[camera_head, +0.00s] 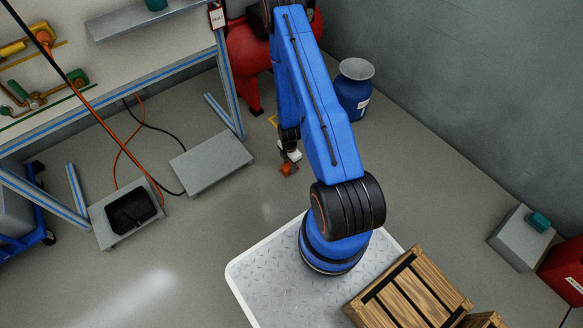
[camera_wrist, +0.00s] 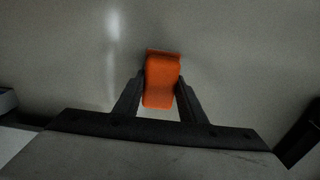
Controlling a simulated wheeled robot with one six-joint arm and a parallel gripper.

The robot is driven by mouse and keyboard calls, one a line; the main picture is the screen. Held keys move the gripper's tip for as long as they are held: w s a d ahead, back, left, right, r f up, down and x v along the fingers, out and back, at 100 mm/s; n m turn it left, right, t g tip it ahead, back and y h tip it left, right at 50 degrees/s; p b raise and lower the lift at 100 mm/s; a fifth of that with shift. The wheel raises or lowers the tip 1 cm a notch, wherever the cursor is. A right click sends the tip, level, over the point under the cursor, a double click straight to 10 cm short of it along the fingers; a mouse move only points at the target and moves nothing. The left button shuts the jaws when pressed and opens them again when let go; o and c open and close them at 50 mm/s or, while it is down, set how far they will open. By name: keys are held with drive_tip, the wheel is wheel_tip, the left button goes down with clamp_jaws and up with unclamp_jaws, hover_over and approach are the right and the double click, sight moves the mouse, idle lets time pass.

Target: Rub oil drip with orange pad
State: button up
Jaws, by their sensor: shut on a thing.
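My gripper (camera_head: 289,161) is shut on an orange pad (camera_wrist: 162,82). In the wrist view the two dark fingers press on the pad's sides, and grey floor lies behind it. In the head view the orange pad (camera_head: 288,169) shows small at the end of my arm, over the floor to the right of a low grey platform. I cannot make out an oil drip in either view; the arm hides part of the floor.
A low grey platform (camera_head: 212,163) and a grey block with a black tray (camera_head: 131,213) stand left. A workbench (camera_head: 110,85) with blue legs is at upper left. A red tank (camera_head: 249,62) and a blue container (camera_head: 354,90) stand behind. Cables cross the floor at left.

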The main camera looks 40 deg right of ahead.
drive_tip(key=shift+w, duration=3.45)
drive_tip(key=shift+s+r, duration=0.1)
drive_tip(key=shift+s, duration=1.55)
drive_tip(key=shift+s, duration=0.2)
drive_tip(key=shift+s, duration=1.45)
drive_tip(key=shift+s, duration=1.6)
drive_tip(key=shift+s, duration=0.1)
